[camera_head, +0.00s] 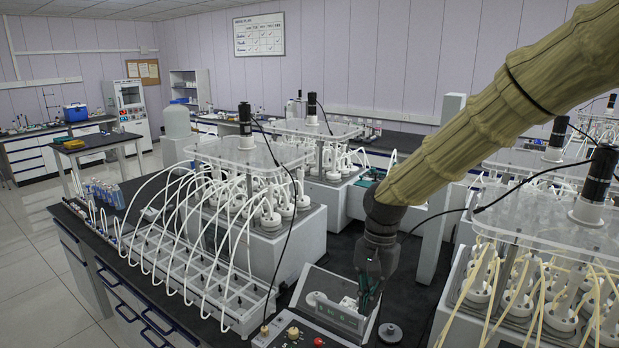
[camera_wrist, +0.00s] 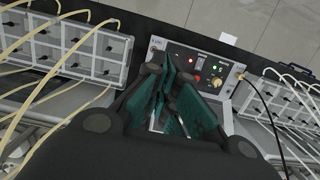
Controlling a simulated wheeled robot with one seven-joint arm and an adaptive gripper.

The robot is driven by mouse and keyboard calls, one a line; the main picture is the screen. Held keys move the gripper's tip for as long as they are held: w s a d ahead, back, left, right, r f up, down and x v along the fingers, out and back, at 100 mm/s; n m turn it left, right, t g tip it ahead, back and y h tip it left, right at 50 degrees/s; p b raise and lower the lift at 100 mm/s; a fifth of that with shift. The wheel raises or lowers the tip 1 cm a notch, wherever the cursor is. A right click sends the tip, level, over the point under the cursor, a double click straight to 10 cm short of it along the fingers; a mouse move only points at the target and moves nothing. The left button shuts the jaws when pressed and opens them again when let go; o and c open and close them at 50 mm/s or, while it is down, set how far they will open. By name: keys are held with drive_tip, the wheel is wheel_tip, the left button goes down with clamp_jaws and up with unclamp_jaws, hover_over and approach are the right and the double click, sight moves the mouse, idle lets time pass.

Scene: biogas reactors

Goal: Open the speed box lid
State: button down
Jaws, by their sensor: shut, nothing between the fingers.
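The speed box (camera_head: 290,333) sits at the bottom of the head view, cut off by the frame edge. Its dark panel carries knobs and a red button. A tilted, light-framed clear panel (camera_head: 340,281), apparently its lid, rises behind the knobs. A green-lit display shows near its lower part. My gripper (camera_head: 369,302) points down at the right edge of this panel, with its teal fingers together and empty. I cannot tell whether they touch it. In the wrist view the box (camera_wrist: 201,68) lies beyond my fingers (camera_wrist: 176,98), which hide part of it and most of the lid.
A white reactor unit with a clear top (camera_head: 243,152) and looped white tubes stands to the left. Another unit with yellowish tubes (camera_head: 560,247) stands close on the right. A small dark round piece (camera_head: 390,333) lies on the dark bench right of the box.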

drive_tip(key=s+f+n+y, duration=0.1)
drive_tip(key=s+f, duration=0.3)
drive_tip(key=f, duration=0.6)
drive_tip(key=s+f+n, duration=0.1)
drive_tip(key=s+f, duration=0.3)
drive_tip(key=f, duration=0.7)
drive_tip(key=s+d+f+n, duration=0.2)
drive_tip(key=s+d+f, duration=0.2)
drive_tip(key=s+f, duration=1.1)
drive_tip(key=s+d+f+n+t+h, duration=0.1)
drive_tip(key=s+d+f, duration=0.2)
drive_tip(key=s, duration=0.3)
drive_tip(key=s+d+f+n+h, duration=0.1)
drive_tip(key=s+d+f, duration=0.2)
drive_tip(key=s, duration=0.3)
wheel_tip(320, 180, down, 14)
drive_tip(key=b, duration=1.4)
drive_tip(key=shift+n, duration=0.3)
